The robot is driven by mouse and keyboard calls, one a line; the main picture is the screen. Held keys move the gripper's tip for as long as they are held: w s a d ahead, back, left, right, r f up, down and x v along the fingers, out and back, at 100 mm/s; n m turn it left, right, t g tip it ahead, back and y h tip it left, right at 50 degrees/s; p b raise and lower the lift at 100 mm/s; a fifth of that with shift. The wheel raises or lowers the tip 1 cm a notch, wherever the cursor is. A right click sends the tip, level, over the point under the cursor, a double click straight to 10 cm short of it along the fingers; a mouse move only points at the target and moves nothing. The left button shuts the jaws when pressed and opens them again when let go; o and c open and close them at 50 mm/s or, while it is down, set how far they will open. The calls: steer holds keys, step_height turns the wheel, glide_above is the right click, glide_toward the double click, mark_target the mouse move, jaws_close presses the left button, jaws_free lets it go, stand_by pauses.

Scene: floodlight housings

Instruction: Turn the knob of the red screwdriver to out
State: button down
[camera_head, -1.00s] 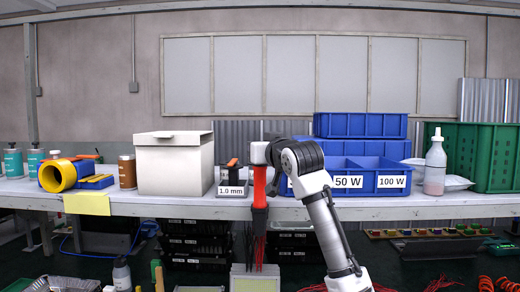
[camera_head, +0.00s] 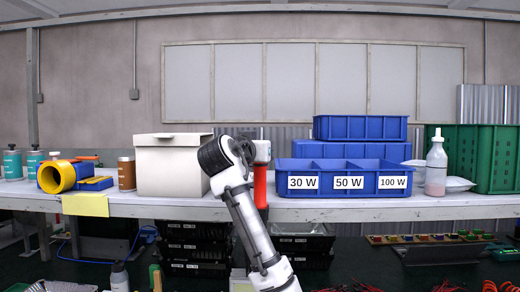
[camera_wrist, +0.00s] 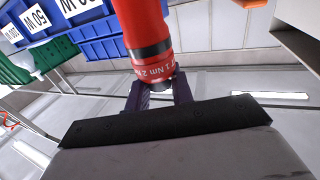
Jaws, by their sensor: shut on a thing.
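The red screwdriver (camera_head: 260,187) hangs upright at the front edge of the bench in the head view, partly behind my arm. Which setting the knob stands at cannot be read. In the head view my fingers are hidden behind my arm.
Blue bins (camera_head: 343,165) labelled 30 W, 50 W and 100 W stand right of the screwdriver on the bench (camera_head: 440,208). A white box (camera_head: 172,165) stands to its left. A spray bottle (camera_head: 436,165) and a green crate (camera_head: 497,160) are further right.

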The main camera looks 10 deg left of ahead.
steer(key=shift+m+g+h+p, duration=0.6)
steer(key=shift+m+h, duration=0.9)
steer(key=shift+h, duration=1.1)
steer(key=c, duration=1.3)
jaws_free()
steer(key=shift+o, duration=0.2)
steer(key=b+v, duration=0.5)
steer(key=v, duration=0.8)
steer(key=shift+s+a+b, duration=0.15)
steer(key=shift+s+b, duration=0.2)
